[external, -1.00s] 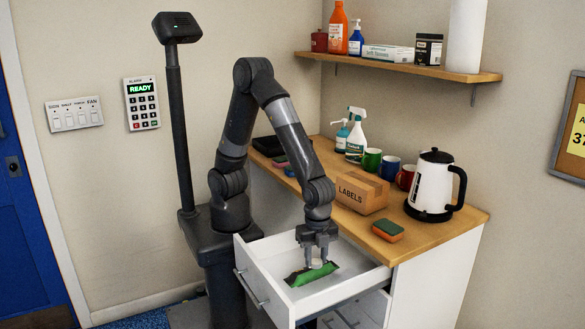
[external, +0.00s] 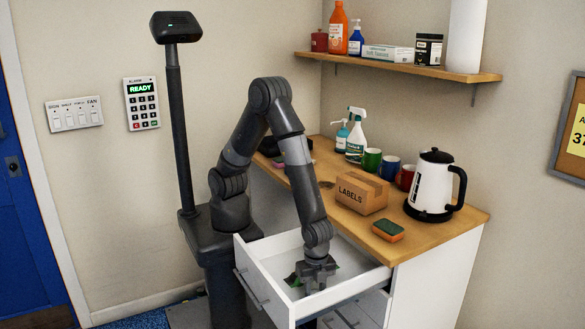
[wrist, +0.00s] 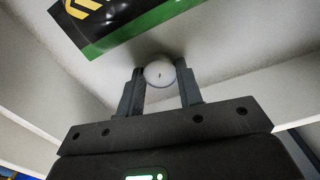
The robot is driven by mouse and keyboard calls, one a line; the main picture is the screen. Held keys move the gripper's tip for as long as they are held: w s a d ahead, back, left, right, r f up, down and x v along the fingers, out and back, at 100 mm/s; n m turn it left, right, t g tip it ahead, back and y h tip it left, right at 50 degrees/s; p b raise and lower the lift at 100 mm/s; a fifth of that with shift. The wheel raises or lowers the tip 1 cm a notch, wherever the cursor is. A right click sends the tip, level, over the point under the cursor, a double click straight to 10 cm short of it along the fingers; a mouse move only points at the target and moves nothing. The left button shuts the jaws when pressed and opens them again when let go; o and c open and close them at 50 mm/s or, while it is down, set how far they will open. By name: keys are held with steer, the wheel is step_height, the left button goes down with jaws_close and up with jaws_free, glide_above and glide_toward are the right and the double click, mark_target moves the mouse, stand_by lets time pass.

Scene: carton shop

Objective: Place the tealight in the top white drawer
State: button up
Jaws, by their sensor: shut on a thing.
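In the wrist view a small round white tealight (wrist: 158,73) with a dark wick sits between the fingertips of my gripper (wrist: 160,85). My gripper is shut on it. In the external view my gripper (external: 316,284) is down inside the open top white drawer (external: 262,277), and the tealight is hidden there. The drawer's pale floor and walls surround my gripper in the wrist view. I cannot tell whether the tealight touches the drawer floor.
A green and black packet (wrist: 115,25) lies in the drawer beside the tealight. A lower drawer (external: 362,310) is also partly open. On the counter stand a LABELS carton (external: 361,193), a sponge (external: 388,230), a kettle (external: 432,187) and several mugs.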

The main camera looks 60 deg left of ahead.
mark_target(315, 292)
steer(key=shift+f, duration=0.1)
steer(key=o, duration=0.9)
steer(key=shift+o, duration=0.2)
step_height(315, 292, up, 12)
steer(key=shift+r, duration=0.2)
